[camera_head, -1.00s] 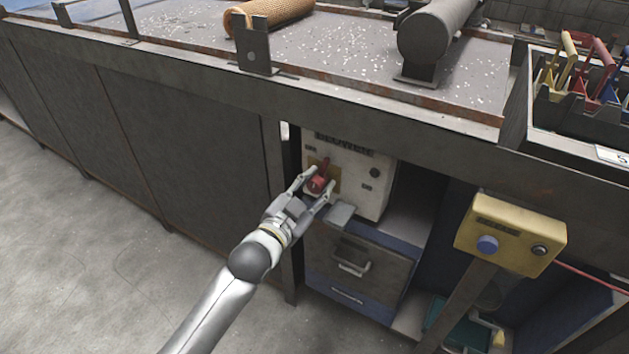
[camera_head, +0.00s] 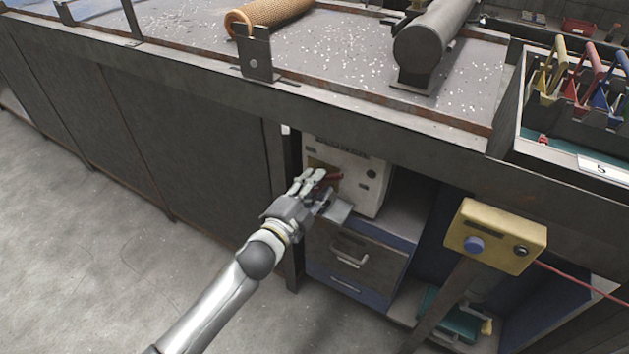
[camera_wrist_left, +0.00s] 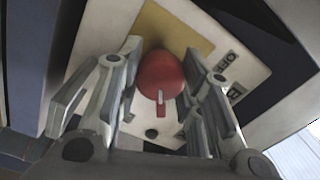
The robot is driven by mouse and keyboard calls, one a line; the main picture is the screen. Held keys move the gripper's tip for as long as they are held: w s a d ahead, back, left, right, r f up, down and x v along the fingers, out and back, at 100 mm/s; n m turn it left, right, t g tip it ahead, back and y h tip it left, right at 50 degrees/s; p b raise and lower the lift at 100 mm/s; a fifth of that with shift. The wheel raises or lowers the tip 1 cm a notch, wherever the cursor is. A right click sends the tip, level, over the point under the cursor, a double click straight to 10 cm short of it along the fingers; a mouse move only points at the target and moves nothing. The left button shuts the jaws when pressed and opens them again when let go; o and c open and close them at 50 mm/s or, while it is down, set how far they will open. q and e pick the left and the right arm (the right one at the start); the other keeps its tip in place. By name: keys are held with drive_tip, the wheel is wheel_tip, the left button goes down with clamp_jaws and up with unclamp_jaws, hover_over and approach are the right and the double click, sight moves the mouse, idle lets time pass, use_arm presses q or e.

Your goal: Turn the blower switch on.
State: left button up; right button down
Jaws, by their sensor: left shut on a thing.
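The blower box (camera_head: 350,184) is a pale panel under the bench, with its sign along the top edge partly hidden by the bench. Its red switch (camera_head: 332,176) has a handle pointing to the right. My left gripper (camera_head: 318,186) is at the switch, its fingers in front of part of it. My right gripper is out of view.
A drawer unit (camera_head: 352,262) stands below the box. A yellow control box (camera_head: 496,237) on a post is to the right. The bench edge (camera_head: 400,125) overhangs the box. Open floor (camera_head: 110,270) lies to the left.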

use_arm(q)
drive_tip(key=m, duration=0.3)
drive_tip(key=shift+m+p, duration=0.3)
drive_tip(key=shift+p, duration=0.05)
drive_tip(key=shift+m, duration=1.5)
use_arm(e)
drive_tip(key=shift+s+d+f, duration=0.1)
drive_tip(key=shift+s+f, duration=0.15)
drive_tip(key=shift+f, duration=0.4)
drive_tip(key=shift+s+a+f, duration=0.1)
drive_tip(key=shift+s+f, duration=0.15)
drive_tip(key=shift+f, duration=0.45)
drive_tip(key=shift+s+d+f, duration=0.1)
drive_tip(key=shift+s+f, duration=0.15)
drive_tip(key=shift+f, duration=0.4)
use_arm(q)
drive_tip(key=o, duration=1)
drive_tip(key=shift+o, duration=0.2)
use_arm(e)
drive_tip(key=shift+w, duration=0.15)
use_arm(q)
drive_tip(key=v, duration=1.2)
drive_tip(key=shift+f, duration=0.1)
